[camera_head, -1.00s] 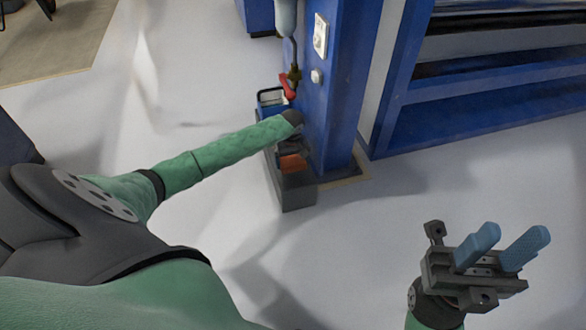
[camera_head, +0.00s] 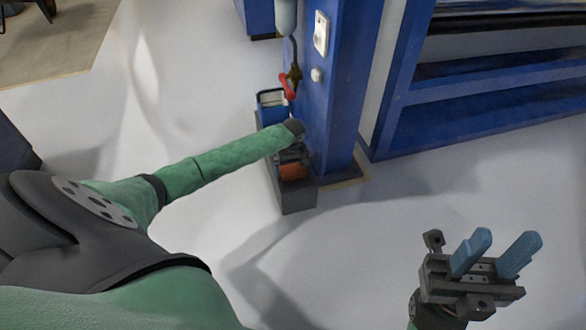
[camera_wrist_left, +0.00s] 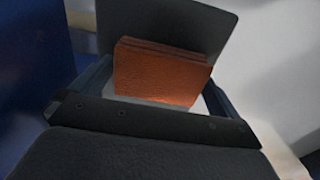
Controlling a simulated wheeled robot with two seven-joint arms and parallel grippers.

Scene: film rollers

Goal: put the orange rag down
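The orange rag (camera_head: 293,172) is a small folded stack. It is at the opening of a dark grey box (camera_head: 299,198) at the foot of the blue column. My left gripper (camera_head: 292,158) points down there, mostly hidden by its own wrist. In the left wrist view the rag (camera_wrist_left: 160,75) spans the space between the two blue fingers, which close in on its sides. Whether the rag touches the box's bottom is hidden. My right gripper (camera_head: 495,255) is open and empty at the lower right, its blue fingers apart.
The blue column (camera_head: 335,110) stands right behind the box, with a red-handled valve (camera_head: 288,86) on a pipe. A blue container (camera_head: 271,100) is beyond the box. A blue rack (camera_head: 450,105) fills the upper right. The pale floor around is clear.

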